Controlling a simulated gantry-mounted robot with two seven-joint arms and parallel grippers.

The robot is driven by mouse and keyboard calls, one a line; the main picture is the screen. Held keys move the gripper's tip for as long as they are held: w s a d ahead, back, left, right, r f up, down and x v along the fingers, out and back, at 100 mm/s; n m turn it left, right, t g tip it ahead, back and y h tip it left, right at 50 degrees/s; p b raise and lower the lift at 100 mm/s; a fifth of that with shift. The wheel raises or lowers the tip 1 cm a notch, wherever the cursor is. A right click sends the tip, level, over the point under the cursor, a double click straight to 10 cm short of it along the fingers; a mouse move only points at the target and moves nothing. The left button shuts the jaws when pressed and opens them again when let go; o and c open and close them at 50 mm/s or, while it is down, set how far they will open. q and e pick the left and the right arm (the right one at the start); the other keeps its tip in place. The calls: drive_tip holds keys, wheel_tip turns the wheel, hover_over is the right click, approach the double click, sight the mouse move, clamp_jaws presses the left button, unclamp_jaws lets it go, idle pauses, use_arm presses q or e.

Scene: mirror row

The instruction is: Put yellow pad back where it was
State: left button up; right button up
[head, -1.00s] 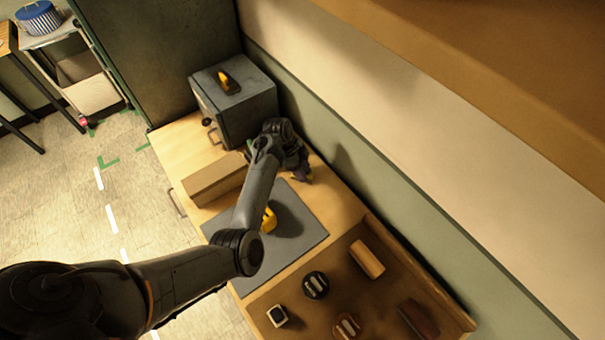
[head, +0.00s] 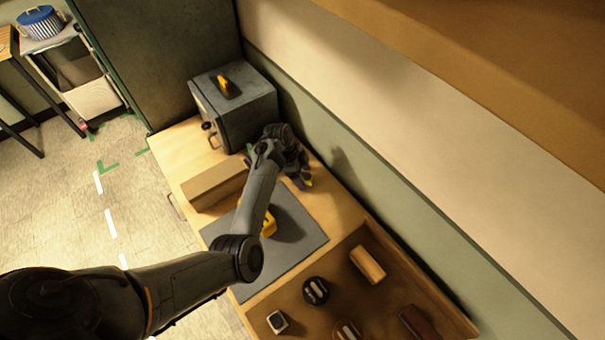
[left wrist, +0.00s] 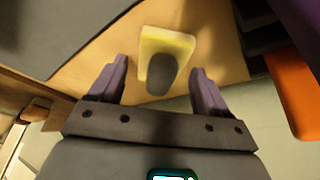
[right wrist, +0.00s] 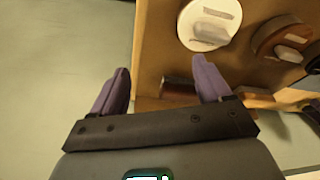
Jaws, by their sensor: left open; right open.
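The yellow pad (left wrist: 165,45) with a dark grey grip (left wrist: 162,75) lies on the bare wood tabletop in the left wrist view. My left gripper (left wrist: 158,68) is open, with one purple finger on each side of the pad; I see gaps at both sides. In the head view my left gripper (head: 303,180) is low over the table near the wall, right of the grey box, and mostly hides the pad. My right gripper (right wrist: 165,78) is open and empty in its wrist view, near the tray's edge. It is not in the head view.
A grey mat (head: 300,250) holds a yellow object (head: 268,222), partly behind my left arm. A grey box (head: 245,110) with a yellow-handled item (head: 228,86) on top stands at the back. A long brown block (head: 215,185) lies nearby. The wooden tray (head: 390,295) holds several items.

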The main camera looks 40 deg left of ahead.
use_arm(q)
drive_tip(key=p+v, duration=0.8)
drive_tip(key=v, duration=0.3)
drive_tip(key=s+a+n+y, duration=0.3)
drive_tip(key=s, duration=0.4)
drive_tip(key=s+d+n, duration=0.1)
drive_tip(key=s+d, duration=0.3)
drive_tip(key=s+d+r+n+y, duration=0.1)
drive_tip(key=s+d+n, duration=0.1)
drive_tip(key=s+d, duration=0.2)
drive_tip(key=s+d+n+t+y, duration=0.1)
drive_tip(key=s+d, duration=0.3)
drive_tip(key=s, duration=0.1)
drive_tip(key=shift+s+r+n, duration=0.3)
drive_tip(key=shift+s+r, duration=0.05)
drive_tip(key=s+d+r+n+h, duration=0.1)
drive_tip(key=s+d+r+n, duration=0.1)
drive_tip(key=s+d, duration=0.6)
drive_tip(key=shift+d+r+t, duration=0.3)
drive_tip(key=shift+d+r, duration=0.2)
drive_tip(key=shift+r, duration=0.3)
